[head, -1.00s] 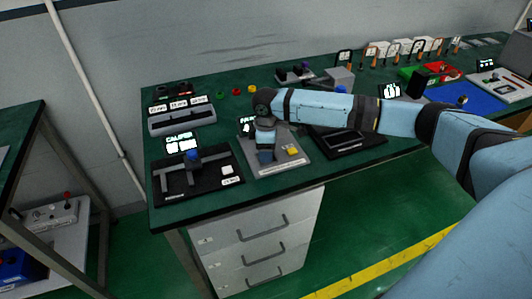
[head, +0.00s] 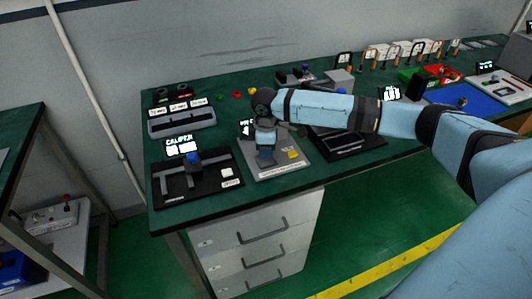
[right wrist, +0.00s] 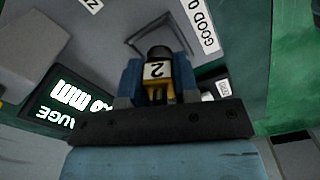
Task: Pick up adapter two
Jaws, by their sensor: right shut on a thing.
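Adapter two (right wrist: 157,71) is a small piece with a dark rounded top, a white label reading "2" and a yellow-gold lower part. In the right wrist view it sits between the two blue fingers of my right gripper (right wrist: 160,78), which is shut on it. In the head view my right gripper (head: 265,156) points down over the grey gauge station (head: 285,168) on the green bench. The adapter is hidden there. I cannot tell whether it touches the station. My left gripper is not in view.
A black caliper station (head: 198,180) stands left of the gripper, and a black device (head: 350,143) stands to the right. A grey labelled rack (head: 182,119) is behind left. Small coloured pieces (head: 236,93) lie at the back. The bench's front edge (head: 240,199) is close.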

